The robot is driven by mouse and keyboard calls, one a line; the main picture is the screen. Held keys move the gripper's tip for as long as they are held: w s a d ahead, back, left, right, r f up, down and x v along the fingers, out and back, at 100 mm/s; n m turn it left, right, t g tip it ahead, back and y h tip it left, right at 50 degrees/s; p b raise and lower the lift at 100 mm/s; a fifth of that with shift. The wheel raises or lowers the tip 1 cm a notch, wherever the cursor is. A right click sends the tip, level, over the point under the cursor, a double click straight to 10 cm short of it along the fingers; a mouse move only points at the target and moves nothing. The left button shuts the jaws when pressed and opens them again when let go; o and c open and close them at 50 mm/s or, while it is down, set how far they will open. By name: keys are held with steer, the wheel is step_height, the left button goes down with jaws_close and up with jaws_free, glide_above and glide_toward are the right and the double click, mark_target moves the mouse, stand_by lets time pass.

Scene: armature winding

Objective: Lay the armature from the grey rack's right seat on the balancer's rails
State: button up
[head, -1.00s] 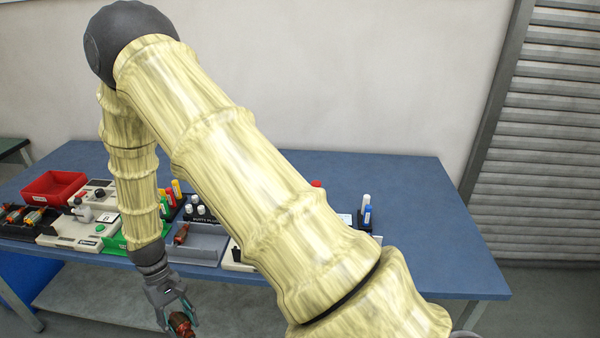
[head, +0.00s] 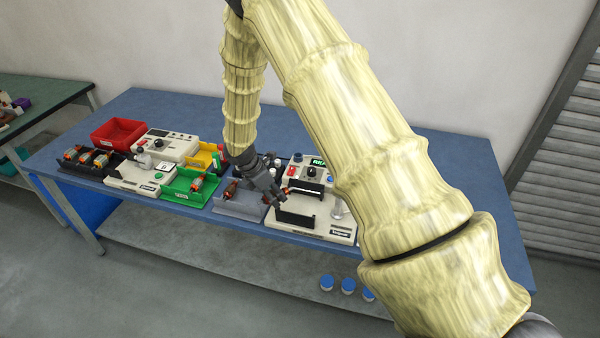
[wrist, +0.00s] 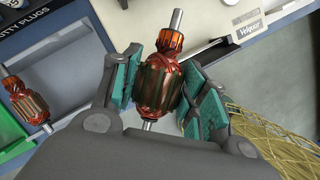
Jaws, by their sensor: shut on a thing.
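My gripper (head: 279,197) is over the blue bench, at the left side of the balancer (head: 340,232). In the wrist view its teal finger pads (wrist: 160,85) are shut on an armature (wrist: 156,84), with the steel shaft sticking out at both ends. The balancer's dark rail supports (head: 296,219) stand at its front and back; the gripper partly covers their left side. The grey rack (head: 240,208) is just left of the balancer, and another armature (head: 231,187) sits in its left part. In the wrist view an armature also lies at the left (wrist: 27,106).
A green tray (head: 178,196) with an armature stands left of the rack. Further left are a cream machine (head: 130,178), a dark rack of armatures (head: 75,168) and a red bin (head: 118,134). Blue-lidded jars (head: 347,286) stand on the lower shelf. My upper arm hides the bench's right part.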

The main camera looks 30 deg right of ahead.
steer(key=s+d+r+n+t+p, duration=0.2)
steer(key=d+r+n+t, duration=0.1)
steer(key=d+n, duration=0.5)
steer(key=shift+s+d+r+y, duration=0.2)
steer(key=shift+s+r+y, duration=0.1)
steer(key=shift+r, duration=0.3)
steer(key=shift+f+b, duration=3.65)
steer(key=shift+f, duration=0.75)
steer(key=shift+d+f, duration=0.1)
steer(key=shift+f, duration=0.4)
steer(key=o, duration=1.4)
steer(key=shift+c, duration=0.2)
